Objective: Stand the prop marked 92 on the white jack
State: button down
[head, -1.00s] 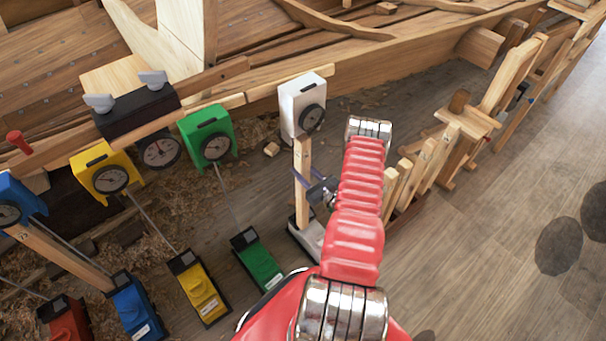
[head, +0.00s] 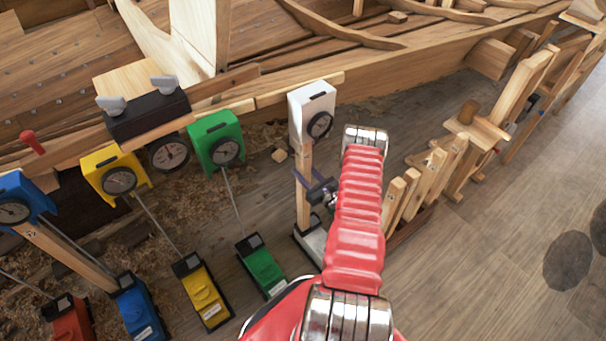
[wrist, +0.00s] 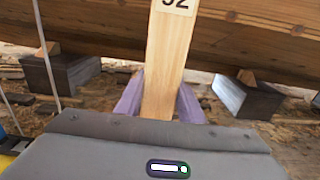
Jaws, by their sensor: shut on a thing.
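The prop marked 92 (head: 304,165) is a pale wooden post, upright between the white jack (head: 311,243) on the floor and the white dial box (head: 308,113) at the hull's edge. Its foot appears to be on the white jack, but the contact is too small to tell. In the wrist view the prop (wrist: 166,65) bears a number plate cut by the top edge. My gripper (head: 316,192), with purple fingers on both sides of the prop (wrist: 160,100), is shut on it. My red arm hides part of the jack's right side.
Green (head: 262,268), yellow (head: 203,293), blue (head: 138,310) and red (head: 68,320) jacks stand to the left. A rack of several wooden props (head: 420,188) stands right of my arm. Open wooden floor (head: 490,260) lies at the right.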

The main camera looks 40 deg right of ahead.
jog(key=shift+f, duration=0.3)
dwell(0.9)
jog(key=shift+w, duration=0.2)
dwell(0.7)
jog(key=c, duration=1.1)
grip_release()
jog(key=shift+f, duration=0.1)
jog(key=shift+s, duration=0.15)
jog(key=s+a, duration=0.1)
jog(key=s, duration=1.2)
jog(key=shift+s+a, duration=0.25)
jog(key=shift+s, duration=0.1)
jog(key=shift+s+a, duration=0.15)
jog(key=shift+s, duration=1.05)
jog(key=shift+s+a, duration=0.1)
jog(key=shift+s, duration=1.05)
